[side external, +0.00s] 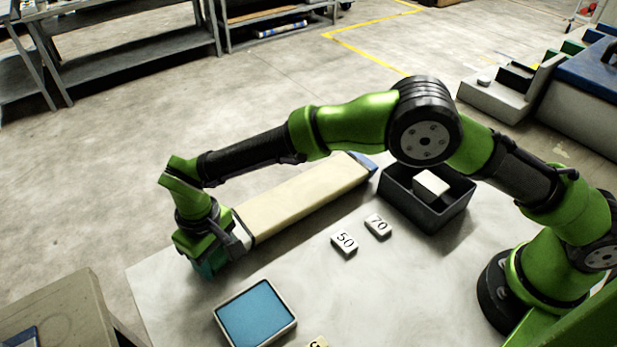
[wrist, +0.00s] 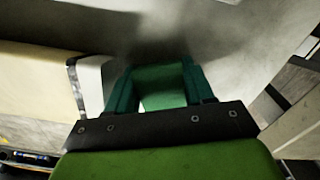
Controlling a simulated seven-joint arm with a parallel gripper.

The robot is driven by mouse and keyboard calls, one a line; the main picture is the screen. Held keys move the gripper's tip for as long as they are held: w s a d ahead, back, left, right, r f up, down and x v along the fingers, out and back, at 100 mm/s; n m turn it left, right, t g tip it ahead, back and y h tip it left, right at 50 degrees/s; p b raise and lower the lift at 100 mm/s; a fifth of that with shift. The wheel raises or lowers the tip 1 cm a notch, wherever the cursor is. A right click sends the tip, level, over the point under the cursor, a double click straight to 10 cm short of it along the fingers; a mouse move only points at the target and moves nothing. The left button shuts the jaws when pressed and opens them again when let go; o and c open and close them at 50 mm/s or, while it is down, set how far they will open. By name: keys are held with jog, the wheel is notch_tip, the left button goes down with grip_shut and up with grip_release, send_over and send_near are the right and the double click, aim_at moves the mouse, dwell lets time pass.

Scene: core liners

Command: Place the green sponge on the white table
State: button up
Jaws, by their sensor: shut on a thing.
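My gripper (side external: 208,266) is low at the left end of the white table (side external: 400,290). In the wrist view my gripper (wrist: 160,78) has its two teal fingers closed on the sides of the green sponge (wrist: 162,88). The sponge is mostly hidden by the gripper in the side view. The pale table surface lies beneath it in the wrist view. I cannot tell whether the sponge touches the table.
A long cream block (side external: 300,195) lies just beside my gripper. A blue-topped tray (side external: 255,313) is in front. Number tiles 50 (side external: 344,243) and 70 (side external: 378,225), and a dark bin (side external: 425,208) holding a white block (side external: 431,185), stand to the right.

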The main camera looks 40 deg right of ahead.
jog(key=o, duration=0.7)
jog(key=shift+f, duration=0.1)
jog(key=shift+c, duration=0.2)
